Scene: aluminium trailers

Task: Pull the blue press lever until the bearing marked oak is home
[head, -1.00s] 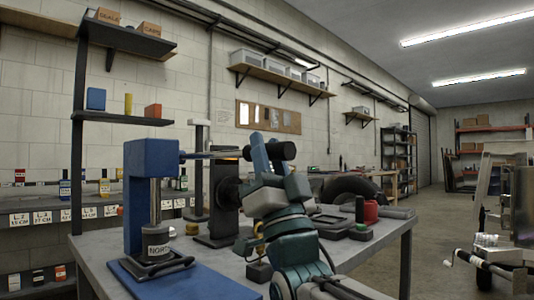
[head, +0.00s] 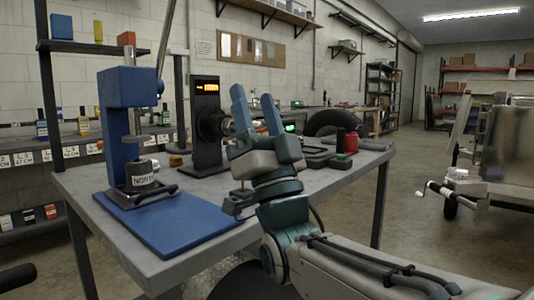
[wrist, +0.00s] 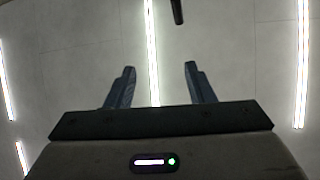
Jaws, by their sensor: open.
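The blue press (head: 115,88) stands at the left of the bench on a blue base plate (head: 170,225). Its lever (head: 167,42) points steeply up from the head and leaves the top of the head view. A white label reading "NORT…" (head: 143,180) shows at the foot of the ram; I see no "oak" marking. My gripper (head: 252,97) is open and empty, fingers up, right of the press and apart from the lever. In the wrist view the fingers (wrist: 157,83) are spread under the ceiling, with a dark rod end (wrist: 178,10) beyond them.
A black unit with an orange display (head: 205,86) stands behind the press, left of my gripper. A red can (head: 351,142) and dark trays (head: 325,160) lie at the bench's right. A trailer with a crank (head: 430,188) stands further right, across open floor.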

